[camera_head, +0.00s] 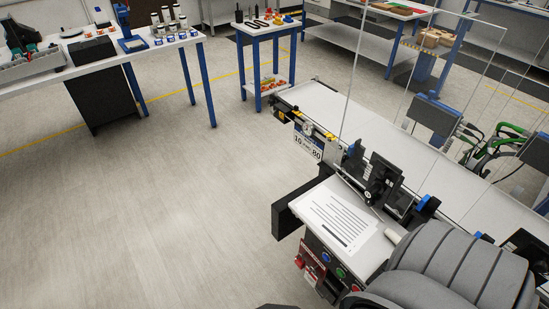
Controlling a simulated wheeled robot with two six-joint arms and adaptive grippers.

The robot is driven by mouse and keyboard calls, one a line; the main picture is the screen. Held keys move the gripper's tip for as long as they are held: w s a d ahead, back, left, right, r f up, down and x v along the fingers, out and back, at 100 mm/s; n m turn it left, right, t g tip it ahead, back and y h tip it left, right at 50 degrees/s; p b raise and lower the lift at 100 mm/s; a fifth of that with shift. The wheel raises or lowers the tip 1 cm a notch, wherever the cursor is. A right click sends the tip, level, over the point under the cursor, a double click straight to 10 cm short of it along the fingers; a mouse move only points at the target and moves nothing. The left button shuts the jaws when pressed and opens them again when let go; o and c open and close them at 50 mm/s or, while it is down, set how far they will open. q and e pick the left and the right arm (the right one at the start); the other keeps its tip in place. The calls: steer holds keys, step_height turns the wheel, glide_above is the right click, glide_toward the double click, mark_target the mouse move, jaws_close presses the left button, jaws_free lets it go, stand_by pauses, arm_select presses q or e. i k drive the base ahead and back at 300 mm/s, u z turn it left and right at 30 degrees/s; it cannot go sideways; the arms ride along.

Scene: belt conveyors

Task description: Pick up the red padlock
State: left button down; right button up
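A small red item (300,262), which may be the red padlock, shows at the left side of the control box (345,262) below the white panel. It is too small for me to make out a shackle. Beside it on the box is a red area that looks like a label. Neither of my grippers can be made out in the head view, so I cannot tell where they are relative to it.
The control box stands at the near end of a white belt conveyor (319,103) with clear upright panels. A large grey ribbed shape covers the lower right. The floor (150,220) at left is clear. Blue-legged tables (160,48) stand at the back.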

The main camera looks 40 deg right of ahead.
mark_target(300, 262)
steer(key=i, duration=2.2)
steer(key=u, duration=1.35)
steer(key=i, duration=0.5)
steer(key=z, duration=4.35)
steer(key=k, duration=0.25)
steer(key=z, duration=0.05)
